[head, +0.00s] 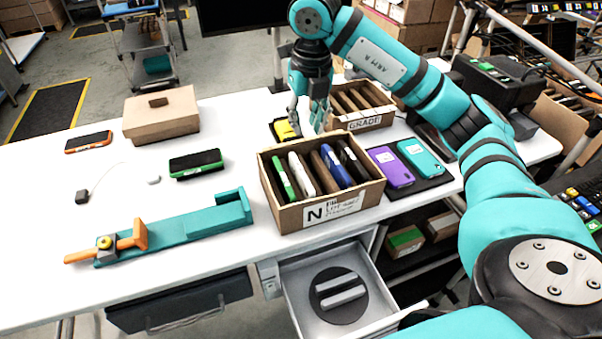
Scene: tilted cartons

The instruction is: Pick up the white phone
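The white phone (301,174) stands on edge, leaning, in the open cardboard carton marked N (330,208). It sits between a green phone (283,178) and a brown divider, among several slots. My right gripper (307,125) points down just behind the carton's far edge, above and beyond the white phone. Its fingers are apart with nothing visible between them. It looks apart from the white phone. My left gripper is not in view.
A blue phone (336,167) and a dark phone (354,162) share the carton. A carton marked GRADE (362,122) stands behind. Purple (391,168) and teal (421,158) phones lie to the right. A yellow item (285,130) lies by the gripper. An open drawer (378,270) is below.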

